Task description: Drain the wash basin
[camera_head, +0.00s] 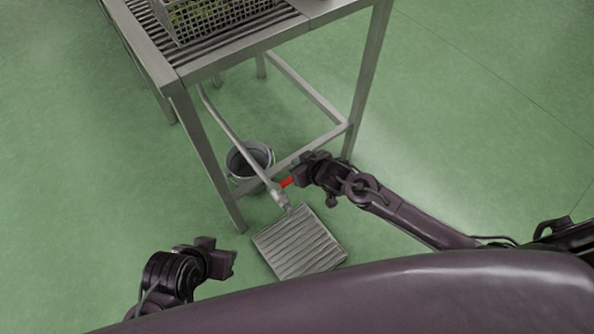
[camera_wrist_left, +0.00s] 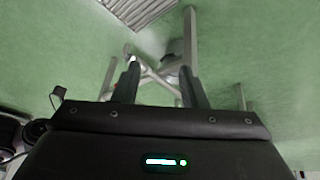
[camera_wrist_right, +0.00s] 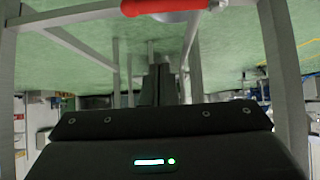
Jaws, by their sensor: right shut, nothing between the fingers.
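A pale drain pipe (camera_head: 238,144) slants down from under the steel table to a valve body (camera_head: 279,195) above a ribbed floor grate (camera_head: 300,243). A red valve handle (camera_head: 287,182) sticks out to the right of it; it also shows in the right wrist view (camera_wrist_right: 165,6). My right gripper (camera_head: 298,175) is shut and empty, close beside the handle; I cannot tell if they touch. My left gripper (camera_head: 228,258) is open and empty, left of the grate; its spread fingers show in the left wrist view (camera_wrist_left: 160,82). I cannot make out the basin itself.
The steel table (camera_head: 190,74) has a slatted top with a wire basket (camera_head: 205,18) on it. Its legs and lower rails stand near my right gripper. A grey bucket (camera_head: 236,163) stands behind the pipe. The green floor (camera_head: 480,120) is open on the right.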

